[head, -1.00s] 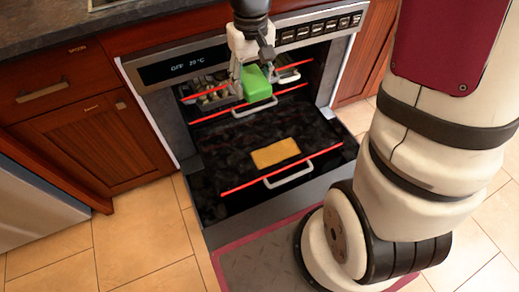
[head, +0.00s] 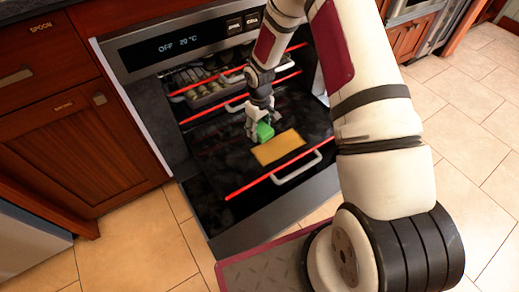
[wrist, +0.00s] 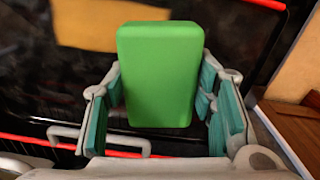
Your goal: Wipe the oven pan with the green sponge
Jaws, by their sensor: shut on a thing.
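The green sponge (head: 265,132) is between the fingers of my gripper (head: 260,125), low over the dark oven pan (head: 225,165). It also shows in the wrist view as a green block (wrist: 160,75), with the teal-padded fingers of my gripper (wrist: 158,92) shut on its two sides. A flat yellow-orange patch (head: 279,147) lies on the pan just in front and to the right of the sponge; it is blurred at the top of the wrist view (wrist: 108,22). I cannot tell whether the sponge touches the pan.
The pulled-out oven level has red front bars (head: 245,185) and a metal handle (head: 297,168). Behind it, an upper rack (head: 210,85) holds several items. Wooden cabinets (head: 85,140) stand at the left. The tiled floor (head: 130,240) in front is clear.

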